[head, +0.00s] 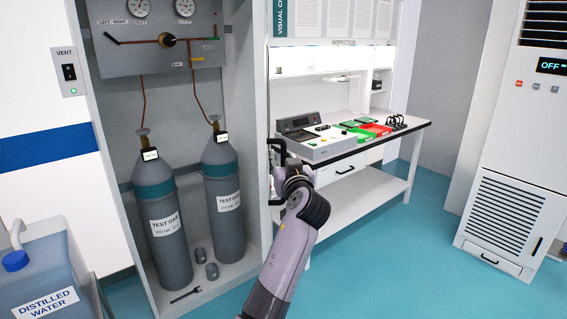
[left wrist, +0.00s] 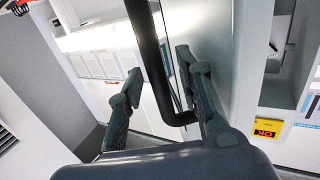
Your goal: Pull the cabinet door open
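The tall grey cabinet (head: 239,60) shows its inside in the head view. A pale panel, which looks like its door (head: 259,90), stands nearly edge-on at the cabinet's right side. In the left wrist view the light grey door panel (left wrist: 214,35) carries a black bar handle (left wrist: 153,65) with a bent lower end. My left gripper (head: 276,158) is beside the panel's right face. In the left wrist view its fingers (left wrist: 158,70) are open, one on each side of the handle, with visible gaps. My right gripper is in neither view.
Two gas cylinders (head: 163,215) stand inside the cabinet. A white workbench (head: 350,155) with trays and a device is behind my left arm on the right. A blue water container (head: 50,280) is at lower left. Teal floor (head: 400,265) is clear at right, before a white unit (head: 505,180).

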